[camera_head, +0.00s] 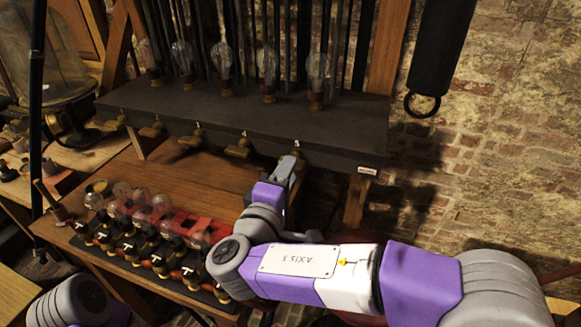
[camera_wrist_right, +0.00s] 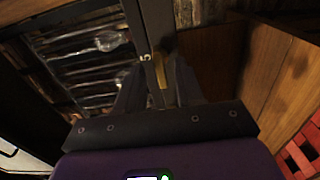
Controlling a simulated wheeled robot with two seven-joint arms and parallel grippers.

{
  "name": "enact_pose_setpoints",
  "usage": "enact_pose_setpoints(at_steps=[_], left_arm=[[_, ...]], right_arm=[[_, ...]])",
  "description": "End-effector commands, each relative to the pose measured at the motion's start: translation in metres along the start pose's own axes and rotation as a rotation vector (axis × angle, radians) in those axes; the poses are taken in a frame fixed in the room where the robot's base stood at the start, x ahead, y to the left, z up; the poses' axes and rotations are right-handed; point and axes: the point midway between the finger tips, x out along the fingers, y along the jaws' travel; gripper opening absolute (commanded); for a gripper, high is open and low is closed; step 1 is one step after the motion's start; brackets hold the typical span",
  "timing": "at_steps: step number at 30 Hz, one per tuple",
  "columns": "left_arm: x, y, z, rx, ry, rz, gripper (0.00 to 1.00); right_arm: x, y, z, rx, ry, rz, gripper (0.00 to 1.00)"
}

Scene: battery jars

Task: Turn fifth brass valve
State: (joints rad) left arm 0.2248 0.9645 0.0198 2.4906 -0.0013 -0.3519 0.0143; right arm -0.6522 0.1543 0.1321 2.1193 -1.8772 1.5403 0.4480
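Brass valves sit in a row along the front edge of the dark shelf (camera_head: 225,110), with small numbers above some of them. The fourth valve (camera_head: 238,149) is uncovered, left of my right gripper. My right gripper (camera_head: 291,160) is at the shelf front just below the number 5, and it mostly hides the fifth valve in the head view. In the right wrist view the fifth brass valve (camera_wrist_right: 161,72) shows between the two spread fingers of the right gripper (camera_wrist_right: 157,75). I cannot tell whether a finger touches it. My left gripper is out of view.
Several glass bulbs (camera_head: 267,64) stand on the shelf above the valves. Below, a red rack (camera_head: 190,222) with glass jars and black-topped pieces stands on the wooden bench (camera_head: 170,185). A black cylinder with a ring (camera_head: 440,50) hangs at right before the brick wall.

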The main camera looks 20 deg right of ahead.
Motion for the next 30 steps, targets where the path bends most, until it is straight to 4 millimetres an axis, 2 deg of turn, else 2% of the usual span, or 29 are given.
enact_pose_setpoints(at_steps=[6, 12, 26, 29, 30], left_arm=[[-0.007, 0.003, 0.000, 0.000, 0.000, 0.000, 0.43], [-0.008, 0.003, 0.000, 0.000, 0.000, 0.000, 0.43], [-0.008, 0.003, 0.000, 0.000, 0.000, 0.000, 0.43], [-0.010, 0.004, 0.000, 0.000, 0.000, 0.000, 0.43], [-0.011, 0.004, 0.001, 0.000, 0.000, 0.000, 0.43]], right_arm=[[-0.038, 0.001, -0.001, -0.001, 0.004, 0.000, 0.37], [-0.053, 0.000, 0.000, -0.001, 0.000, 0.000, 0.37], [-0.053, -0.001, 0.000, -0.002, -0.001, -0.002, 0.37], [-0.048, -0.013, -0.002, -0.030, -0.001, -0.044, 0.37], [-0.044, -0.026, -0.003, -0.055, -0.001, -0.084, 0.37]])
